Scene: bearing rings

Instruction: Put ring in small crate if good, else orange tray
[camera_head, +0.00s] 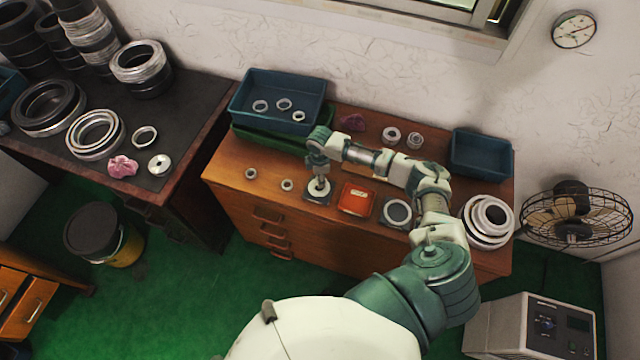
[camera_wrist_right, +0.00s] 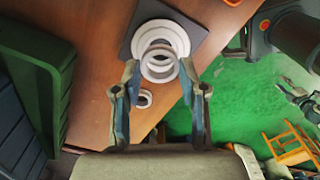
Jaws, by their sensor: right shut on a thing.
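My right gripper (camera_head: 319,182) points down over a dark square pad (camera_head: 310,199) with a pale round piece (camera_head: 319,188) on it. In the wrist view, my right gripper (camera_wrist_right: 160,79) is shut on a small light metal ring (camera_wrist_right: 158,72), close to the pale round piece (camera_wrist_right: 175,29). Whether the ring touches that piece is unclear. The orange tray (camera_head: 357,199) lies just right of the pad and looks empty. The small blue crate (camera_head: 482,155) stands at the back right of the cabinet and looks empty. My left gripper is out of view.
A larger blue crate (camera_head: 278,92) with several rings stands on a green crate (camera_head: 264,141) at back left. Two loose rings (camera_head: 251,174) (camera_head: 287,185) lie left of the pad. A dark pad with a disc (camera_head: 397,213) and stacked large rings (camera_head: 488,218) stand right.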

